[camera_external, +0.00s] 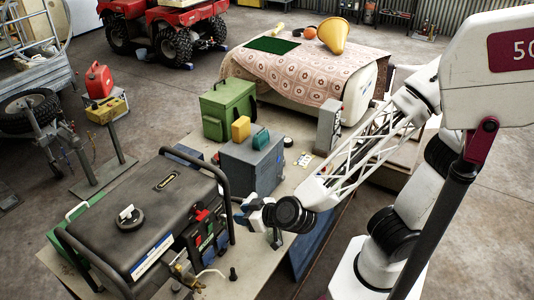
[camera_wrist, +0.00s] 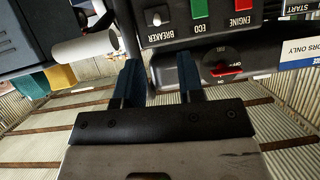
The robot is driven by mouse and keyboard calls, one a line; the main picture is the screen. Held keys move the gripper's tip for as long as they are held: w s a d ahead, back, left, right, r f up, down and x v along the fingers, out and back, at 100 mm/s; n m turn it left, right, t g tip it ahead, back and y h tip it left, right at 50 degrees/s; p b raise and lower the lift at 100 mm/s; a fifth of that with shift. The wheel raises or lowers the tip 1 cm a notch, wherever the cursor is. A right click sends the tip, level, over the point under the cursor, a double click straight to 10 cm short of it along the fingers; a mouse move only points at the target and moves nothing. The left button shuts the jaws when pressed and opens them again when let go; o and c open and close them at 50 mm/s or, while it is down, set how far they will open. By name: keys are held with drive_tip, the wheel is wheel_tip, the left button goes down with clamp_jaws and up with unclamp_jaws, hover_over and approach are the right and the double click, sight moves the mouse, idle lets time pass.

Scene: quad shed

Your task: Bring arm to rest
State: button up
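My arm reaches from the right of the external view, over the workbench (camera_external: 268,207), to the front panel of a black generator (camera_external: 150,215). My gripper (camera_external: 251,222) is small there, close to the generator's right side and its tube frame. In the wrist view my gripper (camera_wrist: 160,78) has two blue fingers standing apart, with a dark part of the generator showing between or behind them. I see no object held. The generator's panel (camera_wrist: 215,20) shows a breaker switch, green and red buttons and a red knob (camera_wrist: 222,69). I cannot tell whether the fingers touch the generator.
A grey box (camera_external: 251,168) with a yellow can (camera_external: 241,130) and a teal can (camera_external: 261,138) stands behind my gripper. A green case (camera_external: 229,108) is farther back. The bench right of the grey box is partly clear.

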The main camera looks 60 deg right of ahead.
drive_tip(key=d+r+n+g+y, duration=0.2)
drive_tip(key=d+r+g+y, duration=0.25)
drive_tip(key=d, duration=0.55)
drive_tip(key=s+d+m+g+h, duration=0.1)
drive_tip(key=s+d+g+h, duration=0.1)
drive_tip(key=s+d, duration=0.4)
drive_tip(key=s+d+m+g+h, duration=0.1)
drive_tip(key=s+d+g+h, duration=0.2)
drive_tip(key=d, duration=1.2)
drive_tip(key=s, duration=0.3)
drive_tip(key=shift+g, duration=0.35)
